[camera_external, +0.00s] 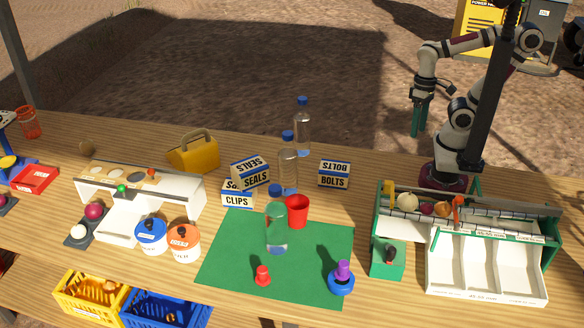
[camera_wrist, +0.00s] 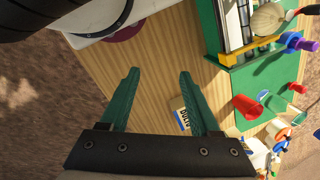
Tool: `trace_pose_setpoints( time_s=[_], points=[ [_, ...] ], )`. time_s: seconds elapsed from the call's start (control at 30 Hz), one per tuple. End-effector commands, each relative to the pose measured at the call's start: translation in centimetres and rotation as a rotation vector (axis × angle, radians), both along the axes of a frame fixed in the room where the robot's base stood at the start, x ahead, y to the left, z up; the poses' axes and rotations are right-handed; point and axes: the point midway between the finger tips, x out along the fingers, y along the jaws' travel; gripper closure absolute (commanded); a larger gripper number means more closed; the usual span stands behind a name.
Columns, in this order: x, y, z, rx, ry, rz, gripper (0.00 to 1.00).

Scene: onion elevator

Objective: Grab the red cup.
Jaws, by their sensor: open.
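The red cup (camera_external: 297,212) stands upright at the back edge of the green mat (camera_external: 322,262), just right of a clear bottle (camera_external: 277,222). In the wrist view the red cup (camera_wrist: 246,107) shows at the right, beyond my fingers. My gripper (camera_external: 419,117) hangs high at the back right, well away from the cup. In the wrist view my gripper (camera_wrist: 157,72) has its two green fingers spread apart, with nothing between them but the wooden table behind.
Two more clear bottles (camera_external: 289,162) (camera_external: 303,128) stand behind the cup. Label boxes (camera_external: 334,174) sit at the back. A blue item with a purple top (camera_external: 341,277) and a small red piece (camera_external: 262,275) are on the mat. A parts rack (camera_external: 487,265) stands right.

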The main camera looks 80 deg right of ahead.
Motion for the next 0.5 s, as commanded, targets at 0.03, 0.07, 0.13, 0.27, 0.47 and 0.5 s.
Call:
trace_pose_setpoints(
  time_s=[0.03, 0.07, 0.13, 0.27, 0.47, 0.5],
  points=[
    [0.0, 0.0, 0.0, 0.0, 0.0, 0.0, 0.31],
    [0.0, 0.0, 0.0, 0.0, 0.0, 0.0, 0.26],
    [0.0, 0.0, 0.0, 0.0, 0.0, 0.0, 0.13],
    [0.0, 0.0, 0.0, 0.0, 0.0, 0.0, 0.0],
    [0.0, 0.0, 0.4, 0.0, -0.001, 0.0, 0.0],
    [0.1, 0.0, 1.1, 0.001, -0.003, 0.0, 0.0]
  ],
)
